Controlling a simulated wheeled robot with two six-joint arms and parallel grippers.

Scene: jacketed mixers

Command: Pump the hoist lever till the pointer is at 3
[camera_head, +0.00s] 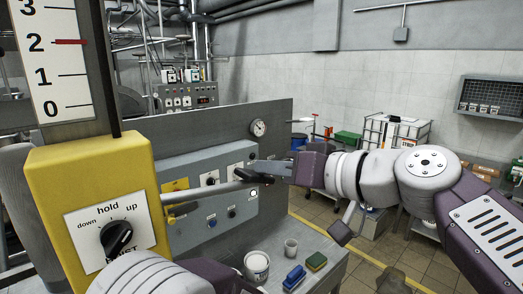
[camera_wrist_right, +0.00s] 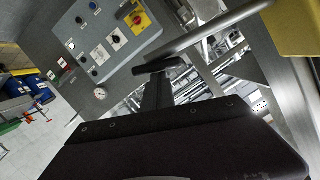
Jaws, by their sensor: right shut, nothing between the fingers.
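The hoist scale (camera_head: 58,75) at upper left is a white plate numbered 0 to 3. Its red pointer (camera_head: 70,42) is at 2. Below is a yellow hoist box (camera_head: 85,165) with a black knob (camera_head: 116,237) marked down, hold, up. The grey lever bar (camera_head: 205,192) sticks out right of the box; it also crosses the right wrist view (camera_wrist_right: 215,35). My right gripper (camera_head: 252,173) is shut and empty, its fingertips at the lever's outer end. I cannot tell whether they touch it. My left gripper is not in view.
Behind the lever is a grey control panel (camera_head: 208,163) with knobs and buttons, under a round gauge (camera_head: 258,128). A white tub (camera_head: 257,265), a cup (camera_head: 291,248), a blue sponge (camera_head: 294,276) and a green one (camera_head: 316,261) stand on the ledge below.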

